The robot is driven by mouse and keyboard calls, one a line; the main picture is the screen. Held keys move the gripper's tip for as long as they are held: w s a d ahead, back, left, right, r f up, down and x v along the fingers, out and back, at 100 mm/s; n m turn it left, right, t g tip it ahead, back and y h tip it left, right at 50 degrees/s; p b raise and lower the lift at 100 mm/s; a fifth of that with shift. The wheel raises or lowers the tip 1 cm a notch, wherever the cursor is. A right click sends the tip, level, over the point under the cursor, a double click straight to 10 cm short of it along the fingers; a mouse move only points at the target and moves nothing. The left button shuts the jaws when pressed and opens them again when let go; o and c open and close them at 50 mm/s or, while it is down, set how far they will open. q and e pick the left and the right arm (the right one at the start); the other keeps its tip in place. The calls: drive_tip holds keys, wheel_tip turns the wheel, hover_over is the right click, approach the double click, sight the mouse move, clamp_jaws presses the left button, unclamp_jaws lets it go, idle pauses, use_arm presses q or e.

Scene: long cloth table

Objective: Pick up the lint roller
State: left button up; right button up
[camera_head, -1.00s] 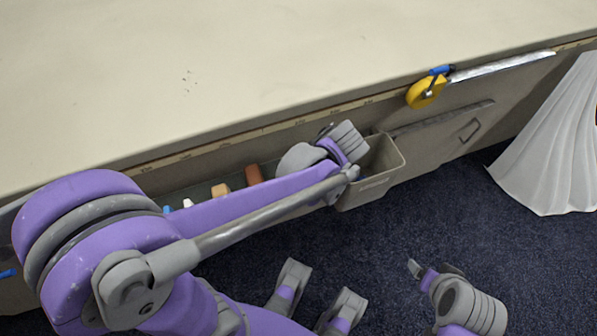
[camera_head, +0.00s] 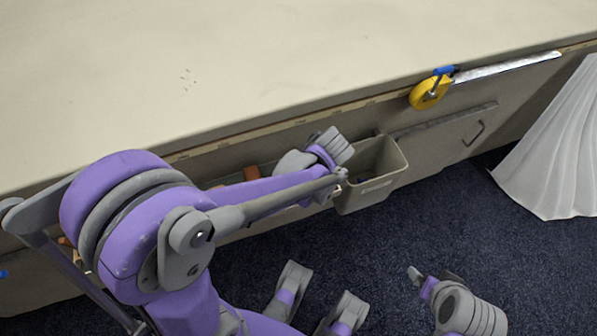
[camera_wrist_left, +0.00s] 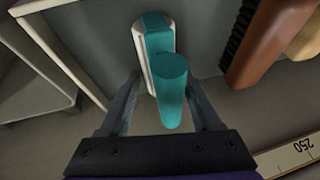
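The lint roller (camera_wrist_left: 172,85), a teal rounded handle with a teal and white body behind it, is in the left wrist view. It lies in a grey trough on the table's side. My left gripper (camera_wrist_left: 165,100) is open, with one finger on each side of the handle. I cannot tell whether either finger touches it.
A brown brush (camera_wrist_left: 268,40) lies close to the right of the roller. A grey bin (camera_head: 372,185) hangs beside my left wrist. The table top (camera_head: 250,60) is clear. White cloth (camera_head: 555,150) hangs at the right.

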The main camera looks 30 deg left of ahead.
use_arm(q)
clamp_jaws()
wheel_tip(320, 180, up, 10)
drive_tip(key=p, duration=0.2)
drive_tip(key=shift+p, duration=0.4)
